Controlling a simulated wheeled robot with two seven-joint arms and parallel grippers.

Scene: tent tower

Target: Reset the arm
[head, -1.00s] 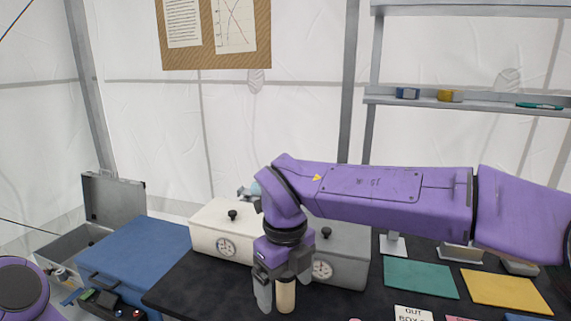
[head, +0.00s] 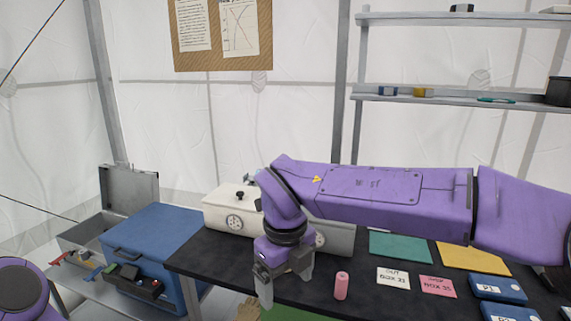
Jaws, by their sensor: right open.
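My right arm reaches in from the right, and its purple forearm spans the picture above the black table (head: 205,258). My right gripper (head: 285,285) points down over the table's front part, its two grey fingers apart with nothing held between them. A pink cylinder (head: 341,286) stands upright on the table, right of the gripper and apart from it. A small tan thing (head: 248,310) shows at the bottom edge, below and left of the gripper; I cannot tell what it is. Only a round purple part of my left arm shows at lower left; its gripper is out of view.
A white box with a dial (head: 228,220) stands behind the gripper. A blue case (head: 150,240) and an open grey case (head: 130,195) are at left. Cards (head: 393,278), teal (head: 400,247) and yellow (head: 470,258) mats and blue boxes (head: 497,288) lie right.

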